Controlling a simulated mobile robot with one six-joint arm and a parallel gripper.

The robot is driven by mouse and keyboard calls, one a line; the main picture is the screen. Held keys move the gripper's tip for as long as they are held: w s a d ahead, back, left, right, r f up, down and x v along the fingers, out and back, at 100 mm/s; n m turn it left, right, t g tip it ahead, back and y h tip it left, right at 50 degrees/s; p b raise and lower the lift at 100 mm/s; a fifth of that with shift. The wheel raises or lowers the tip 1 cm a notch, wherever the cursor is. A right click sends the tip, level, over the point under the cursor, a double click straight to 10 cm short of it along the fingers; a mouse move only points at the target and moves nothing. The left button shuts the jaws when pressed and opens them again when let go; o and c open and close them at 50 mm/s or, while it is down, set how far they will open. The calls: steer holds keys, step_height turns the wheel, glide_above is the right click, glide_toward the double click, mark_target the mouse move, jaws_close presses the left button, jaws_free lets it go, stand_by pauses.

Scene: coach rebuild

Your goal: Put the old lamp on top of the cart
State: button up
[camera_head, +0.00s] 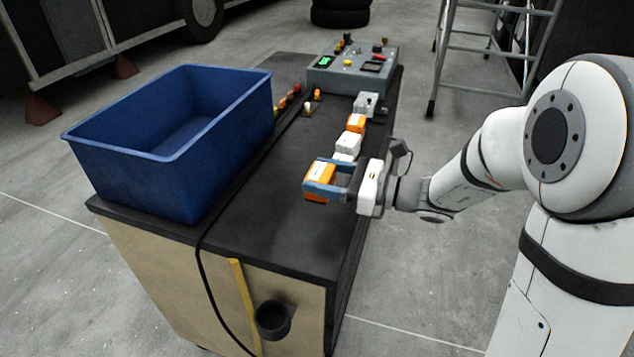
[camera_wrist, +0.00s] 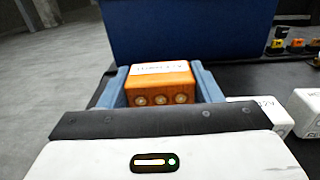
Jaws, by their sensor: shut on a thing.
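My gripper (camera_head: 328,178) has blue fingers shut on the sides of an orange block (camera_head: 318,182) with a white label. In the wrist view the orange block (camera_wrist: 161,84) sits between the fingertips, three pale round spots facing me; its label is too blurred to read. I cannot tell whether this block is the old lamp. The cart (camera_head: 270,222) has a black top and pale wooden sides. The block is over the front right part of the cart top in the head view; whether it touches the top is unclear.
A blue bin (camera_head: 150,165) fills the cart's left side. White box (camera_head: 347,144), orange box (camera_head: 356,123) and grey box (camera_head: 366,102) line its right side. A grey control box (camera_head: 350,70) stands at the far end, small coloured parts (camera_head: 307,108) nearby. The cart's front middle looks clear.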

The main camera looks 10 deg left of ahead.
steer(key=shift+s+a+f+b, duration=0.15)
steer(key=shift+f+b, duration=0.3)
steer(key=shift+f, duration=1.8)
steer(key=shift+f, duration=0.2)
steer(key=o, duration=1)
steer(key=shift+o, duration=0.2)
steer(key=shift+r, duration=0.1)
